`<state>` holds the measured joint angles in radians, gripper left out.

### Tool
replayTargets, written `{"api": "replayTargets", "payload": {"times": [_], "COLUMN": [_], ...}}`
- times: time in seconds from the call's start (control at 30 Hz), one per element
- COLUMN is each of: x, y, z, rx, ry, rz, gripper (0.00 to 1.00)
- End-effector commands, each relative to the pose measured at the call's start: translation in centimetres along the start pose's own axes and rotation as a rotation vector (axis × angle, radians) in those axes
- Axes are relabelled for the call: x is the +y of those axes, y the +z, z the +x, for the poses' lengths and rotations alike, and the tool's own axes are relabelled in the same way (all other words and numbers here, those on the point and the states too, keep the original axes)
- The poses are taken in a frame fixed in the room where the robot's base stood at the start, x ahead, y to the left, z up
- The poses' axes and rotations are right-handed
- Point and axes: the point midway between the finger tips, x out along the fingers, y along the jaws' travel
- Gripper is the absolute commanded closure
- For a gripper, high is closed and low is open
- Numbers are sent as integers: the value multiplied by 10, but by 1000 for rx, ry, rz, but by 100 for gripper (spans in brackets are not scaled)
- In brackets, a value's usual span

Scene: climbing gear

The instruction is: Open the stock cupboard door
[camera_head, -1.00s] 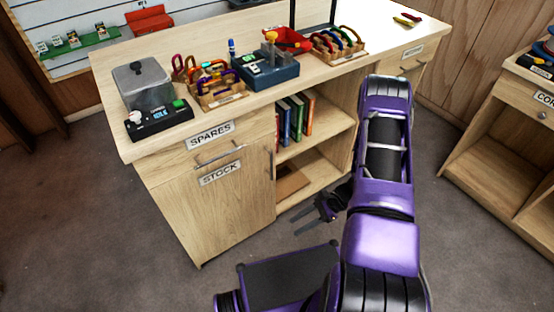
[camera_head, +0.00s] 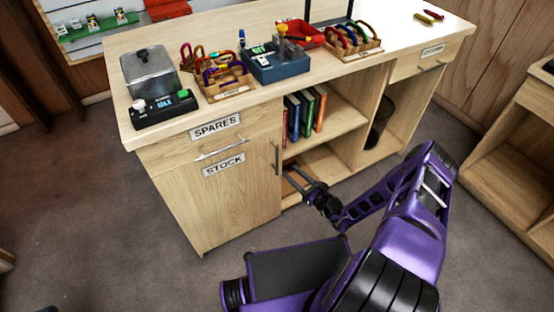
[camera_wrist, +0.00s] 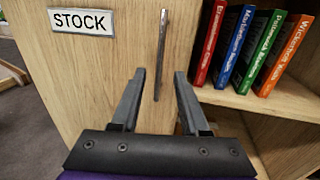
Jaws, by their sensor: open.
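The stock cupboard door (camera_head: 224,203) is a light wood panel under the SPARES drawer, and it is shut. Its STOCK label (camera_head: 223,164) is at the top, and the label also shows in the wrist view (camera_wrist: 82,21). A thin upright metal handle (camera_head: 277,158) is at the door's right edge; in the wrist view the handle (camera_wrist: 161,55) stands between and beyond my fingertips. My gripper (camera_head: 301,184) is open and empty, in front of the shelf just right of the door. In the wrist view my gripper (camera_wrist: 160,75) points at the handle's lower part, apparently not touching it.
Open shelves right of the door hold several upright books (camera_head: 305,112). The SPARES drawer (camera_head: 214,133) has a horizontal bar handle. The counter top (camera_head: 215,46) carries gear racks and devices. The floor (camera_head: 100,215) before and left of the door is clear.

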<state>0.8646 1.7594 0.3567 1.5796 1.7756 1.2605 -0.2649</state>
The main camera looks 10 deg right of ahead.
Motion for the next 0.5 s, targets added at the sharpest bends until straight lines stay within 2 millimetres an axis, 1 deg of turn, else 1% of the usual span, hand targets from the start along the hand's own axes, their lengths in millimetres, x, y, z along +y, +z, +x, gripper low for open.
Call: {"api": "replayTargets", "payload": {"times": [0.03,0.2,0.33,0.5], "x": [1,1,1,1], "y": [0,-1,-1,0], "z": [12,49,71,88], "rx": [-1,0,0,0], "ry": [3,3,4,4], "rz": [-1,-2,-1,0], "gripper": [55,55,55,55]}}
